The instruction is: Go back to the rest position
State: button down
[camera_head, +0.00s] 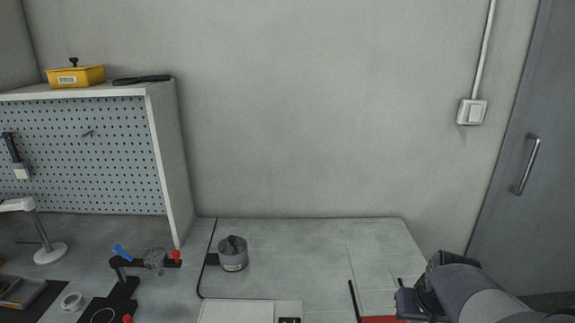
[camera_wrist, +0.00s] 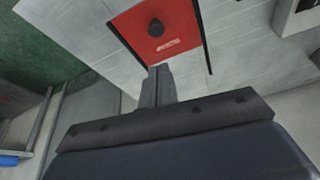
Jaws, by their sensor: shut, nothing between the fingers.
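My gripper (camera_wrist: 158,72) shows in the wrist view with its two fingers together, shut and empty. It is over the near edge of a red box or plate (camera_wrist: 160,30) with a dark round knob, which lies on the pale bench top. In the head view my arm comes in at the lower right and hides most of the red piece (camera_head: 383,319). My fingertips cannot be made out there. Whether they touch the red piece cannot be told.
A grey pot (camera_head: 233,254) stands on the bench (camera_head: 310,250). Left of it is a black fixture (camera_head: 125,285) with red knobs and a blue handle. A pegboard shelf (camera_head: 85,150) holds a yellow box (camera_head: 76,76). The bench behind my arm is clear. A grey door (camera_head: 535,150) is at right.

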jog(key=x, duration=1.1)
jog(key=shift+s+a+f+b, duration=0.1)
jog(key=shift+s+a+b, duration=0.15)
jog(key=shift+b, duration=0.1)
jog(key=w+p, duration=0.1)
jog(key=w, duration=0.4)
jog(key=w+p, duration=0.1)
jog(key=w, duration=0.4)
jog(key=w+d, duration=0.1)
jog(key=w, duration=0.5)
jog(key=shift+w+p, duration=0.1)
jog(key=shift+p, duration=0.3)
jog(key=w+v, duration=0.1)
jog(key=v, duration=0.9)
jog(key=shift+r+b, duration=0.3)
jog(key=shift+r, duration=0.2)
jog(key=shift+s, duration=0.2)
